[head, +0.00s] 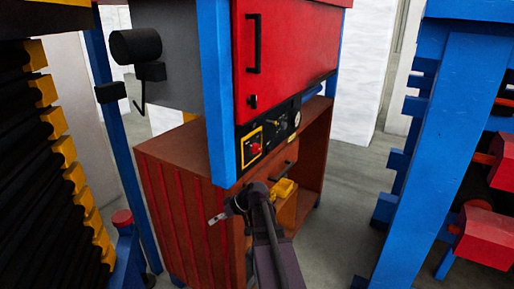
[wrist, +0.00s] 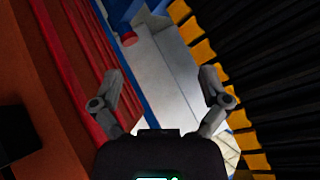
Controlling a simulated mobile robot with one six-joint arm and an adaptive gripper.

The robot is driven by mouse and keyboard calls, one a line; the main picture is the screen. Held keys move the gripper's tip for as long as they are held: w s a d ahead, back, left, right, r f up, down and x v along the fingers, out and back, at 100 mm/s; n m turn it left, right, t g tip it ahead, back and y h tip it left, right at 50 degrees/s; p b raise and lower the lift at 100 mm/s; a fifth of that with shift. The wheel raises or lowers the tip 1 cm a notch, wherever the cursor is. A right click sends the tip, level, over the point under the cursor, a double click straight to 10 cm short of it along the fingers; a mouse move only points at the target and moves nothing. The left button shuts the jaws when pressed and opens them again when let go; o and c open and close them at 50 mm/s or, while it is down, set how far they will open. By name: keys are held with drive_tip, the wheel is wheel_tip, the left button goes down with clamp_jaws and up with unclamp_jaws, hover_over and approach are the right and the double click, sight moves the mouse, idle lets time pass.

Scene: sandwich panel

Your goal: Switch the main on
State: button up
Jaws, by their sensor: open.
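A black control panel (head: 276,137) runs along the lower edge of the red cabinet (head: 285,50). At its left end sits a red rotary switch (head: 255,149) on a yellow plate, likely the main switch. My gripper (head: 217,218) is in front of the brown cabinet, below and left of the switch, apart from it. In the wrist view my gripper (wrist: 160,78) has its two fingers spread wide with nothing between them. The wrist view does not show the panel; it looks past the brown cabinet's side towards the floor. The switch's exact pointer direction is too small to read.
A blue post (head: 216,90) stands just left of the panel. The brown cabinet (head: 180,200) with red ribs is below. A yellow-and-black rack (head: 60,150) is at the left. A blue frame (head: 420,150) stands at the right, with clear floor (head: 345,190) before it.

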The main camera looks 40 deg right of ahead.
drive_tip(key=w+d+r+n+t+p, duration=0.1)
drive_tip(key=d+r+t, duration=0.2)
drive_tip(key=d+r, duration=0.35)
drive_tip(key=d+r+t+p, duration=0.1)
drive_tip(key=d+r+t, duration=0.2)
drive_tip(key=d, duration=0.7)
drive_tip(key=t+p, duration=0.1)
drive_tip(key=t, duration=0.4)
approach(260, 150)
drive_tip(key=v, duration=0.2)
drive_tip(key=shift+s+r+h, duration=0.2)
drive_tip(key=shift+r+h, duration=0.1)
drive_tip(key=shift+h, duration=0.1)
drive_tip(key=x, duration=1.3)
drive_tip(key=shift+w+a+f, duration=0.2)
drive_tip(key=shift+w, duration=0.2)
drive_tip(key=c, duration=1.2)
